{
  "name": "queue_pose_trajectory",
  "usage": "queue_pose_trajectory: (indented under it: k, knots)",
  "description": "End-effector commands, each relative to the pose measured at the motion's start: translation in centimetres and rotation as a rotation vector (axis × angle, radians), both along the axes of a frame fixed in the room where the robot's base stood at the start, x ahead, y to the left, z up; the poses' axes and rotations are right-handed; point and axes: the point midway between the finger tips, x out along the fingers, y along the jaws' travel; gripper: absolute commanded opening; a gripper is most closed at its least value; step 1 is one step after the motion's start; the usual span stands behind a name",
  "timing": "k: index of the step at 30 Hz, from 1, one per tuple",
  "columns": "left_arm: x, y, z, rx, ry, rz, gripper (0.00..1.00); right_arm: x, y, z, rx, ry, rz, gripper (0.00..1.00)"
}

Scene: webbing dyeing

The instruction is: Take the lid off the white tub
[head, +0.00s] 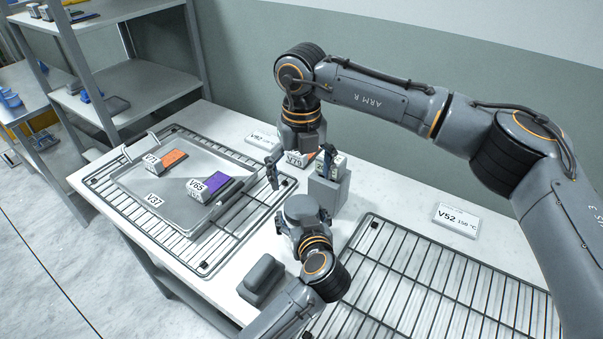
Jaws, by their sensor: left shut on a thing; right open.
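I cannot make out a white tub with a lid for certain. A small whitish item (340,164) sits on a grey block-shaped stand (328,193), partly covered by a finger of my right gripper. My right gripper (300,168) is open and points down, its fingers spread on either side of a labelled white block with an orange top (293,157). My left gripper (302,222) is below it in the picture, in front of the stand. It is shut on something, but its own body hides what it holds.
A metal tray (150,199) on a wire rack (205,265) holds an orange-topped block (172,157) and a purple-topped block (222,186). A grey rounded block (260,279) lies near the front edge. An empty wire rack (440,290) and a sign (456,219) are at right.

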Motion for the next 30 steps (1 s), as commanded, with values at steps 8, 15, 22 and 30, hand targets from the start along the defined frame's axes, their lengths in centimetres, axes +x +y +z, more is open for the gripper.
queue_pose_trajectory:
  k: [8, 15, 22, 30]
  knots:
    - [0.0, 0.1, -0.3, 0.005, 0.006, 0.003, 0.0, 0.0, 0.0, -0.9, 0.0, 0.001, -0.098, 0.9]
    - [0.0, 0.2, -0.3, 0.005, 0.006, 0.003, 0.0, -0.1, 0.0, -4.7, -0.001, 0.002, -0.095, 0.9]
    - [0.0, 0.2, -0.3, 0.005, 0.005, 0.003, 0.0, 0.0, 0.0, -7.2, 0.0, 0.0, -0.094, 0.9]
    - [0.0, 0.2, -0.3, 0.005, 0.005, 0.003, 0.0, 0.0, 0.0, -7.8, 0.0, -0.001, -0.093, 0.9]
